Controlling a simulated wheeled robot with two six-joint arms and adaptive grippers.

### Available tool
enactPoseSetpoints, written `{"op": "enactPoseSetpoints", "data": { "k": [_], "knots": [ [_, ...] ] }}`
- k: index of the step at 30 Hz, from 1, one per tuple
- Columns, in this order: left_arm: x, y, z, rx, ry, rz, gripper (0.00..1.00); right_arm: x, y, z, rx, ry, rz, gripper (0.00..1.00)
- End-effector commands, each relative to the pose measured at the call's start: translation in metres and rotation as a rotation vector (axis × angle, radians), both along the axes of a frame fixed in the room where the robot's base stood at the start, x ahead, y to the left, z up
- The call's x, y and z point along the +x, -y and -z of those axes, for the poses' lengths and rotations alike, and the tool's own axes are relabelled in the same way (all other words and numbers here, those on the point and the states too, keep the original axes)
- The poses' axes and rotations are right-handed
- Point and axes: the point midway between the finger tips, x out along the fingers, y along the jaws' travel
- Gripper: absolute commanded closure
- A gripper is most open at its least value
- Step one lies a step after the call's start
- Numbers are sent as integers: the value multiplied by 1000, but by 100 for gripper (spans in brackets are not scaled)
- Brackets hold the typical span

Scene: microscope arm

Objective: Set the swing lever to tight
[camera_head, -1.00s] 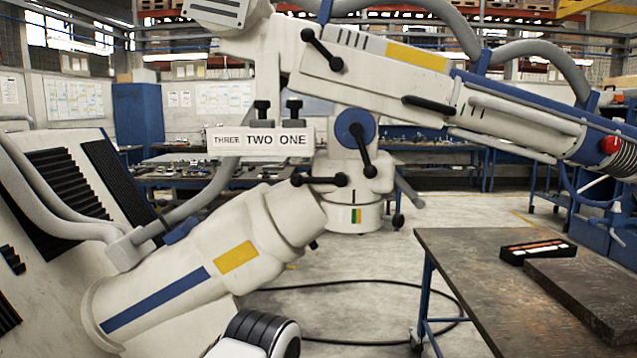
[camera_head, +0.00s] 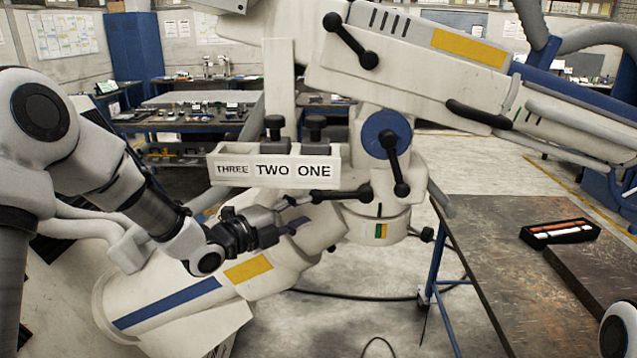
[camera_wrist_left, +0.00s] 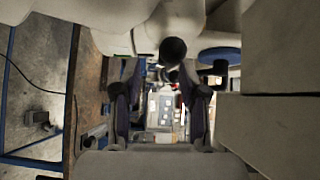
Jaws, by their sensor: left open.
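A black lever with a ball end (camera_head: 342,195) lies nearly level on the lower joint of the white microscope arm (camera_head: 378,212), above a ring with a green and yellow mark. Its ball end points left. My left gripper (camera_head: 298,208) is open at this ball end, with its fingers pointing right. In the left wrist view a black ball end (camera_wrist_left: 173,50) shows just beyond the open fingers (camera_wrist_left: 162,85); I cannot tell if they touch it. Two other black levers sit on the blue disc (camera_head: 393,160) and on the upper arm (camera_head: 350,40). No tight marking is readable.
A white holder marked THREE, TWO, ONE (camera_head: 280,171) with black knobs stands just above my left gripper. A dark worktable (camera_head: 490,230) with an orange-and-black tray (camera_head: 560,232) is at the right. A black cable (camera_head: 340,294) lies on the floor.

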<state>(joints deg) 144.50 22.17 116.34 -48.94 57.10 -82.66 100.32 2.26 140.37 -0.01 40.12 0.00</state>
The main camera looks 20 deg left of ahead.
Motion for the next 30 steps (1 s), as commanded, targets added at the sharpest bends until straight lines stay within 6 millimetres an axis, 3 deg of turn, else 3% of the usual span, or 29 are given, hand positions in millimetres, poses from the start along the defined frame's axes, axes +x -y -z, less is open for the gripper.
{"op": "enactPoseSetpoints", "data": {
  "k": [2,15,24,27,28,30],
  "knots": [
    [2,1,-14,1,14,0,58,-1,0,-5,0,-2,1,8],
    [63,36,-10,2,13,0,58,0,0,-37,0,-1,1,8],
    [68,39,-7,-1,12,0,58,0,0,-37,0,-1,1,8],
    [68,39,-7,-1,12,-1,93,0,0,-37,0,-1,1,8],
    [68,39,-7,-1,12,-1,100,0,0,-37,0,-1,1,8],
    [68,39,-7,-1,12,-1,100,0,0,-37,0,-1,1,8]
  ]
}}
